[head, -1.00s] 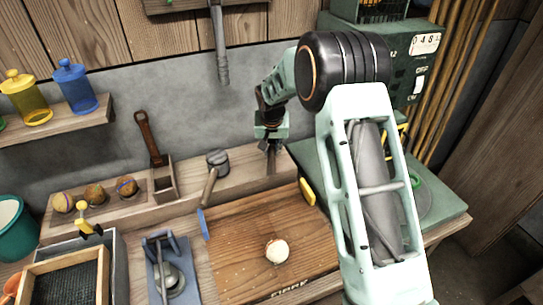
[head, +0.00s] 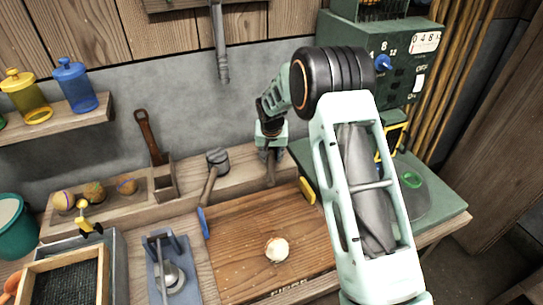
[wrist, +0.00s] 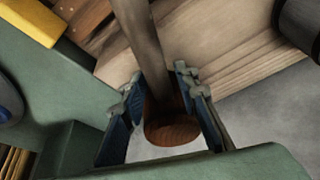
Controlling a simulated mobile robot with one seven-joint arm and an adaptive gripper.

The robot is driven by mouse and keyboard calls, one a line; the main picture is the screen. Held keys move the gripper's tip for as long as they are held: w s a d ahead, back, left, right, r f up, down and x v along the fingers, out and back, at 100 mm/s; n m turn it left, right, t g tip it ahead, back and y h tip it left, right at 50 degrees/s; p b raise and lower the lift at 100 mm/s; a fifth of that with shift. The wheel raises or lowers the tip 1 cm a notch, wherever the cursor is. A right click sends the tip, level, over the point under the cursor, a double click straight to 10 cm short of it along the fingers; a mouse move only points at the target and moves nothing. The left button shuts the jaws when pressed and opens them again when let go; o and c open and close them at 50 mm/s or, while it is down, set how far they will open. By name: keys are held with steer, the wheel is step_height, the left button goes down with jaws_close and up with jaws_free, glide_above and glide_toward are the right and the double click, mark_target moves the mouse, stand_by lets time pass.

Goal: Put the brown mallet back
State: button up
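My gripper (head: 269,148) is above the ledge behind the cutting board. In the wrist view my gripper (wrist: 158,80) has its fingertips on both sides of a brown wooden handle with a rounded end, which I take to be the brown mallet (wrist: 172,130). Its shaft runs away from the camera. In the head view the mallet shows as a dark narrow shaft (head: 270,172) pointing down below the fingers, close to the ledge. Its far end is out of the wrist view, and I cannot tell whether it touches the ledge.
A grey-headed mallet (head: 217,160) leans on the ledge to the left. A brown tool (head: 147,135) stands in a wooden holder (head: 165,182). The wooden board (head: 240,240) bears a pale ball (head: 277,249). A green machine (head: 400,75) stands at the right.

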mark_target(271, 162)
steer(key=shift+r, duration=0.1)
steer(key=shift+r+p, duration=0.2)
steer(key=shift+p, duration=0.1)
steer(key=v, duration=1.1)
steer(key=shift+s+r+b, duration=0.2)
steer(key=shift+r+b, duration=0.1)
steer(key=shift+r, duration=0.05)
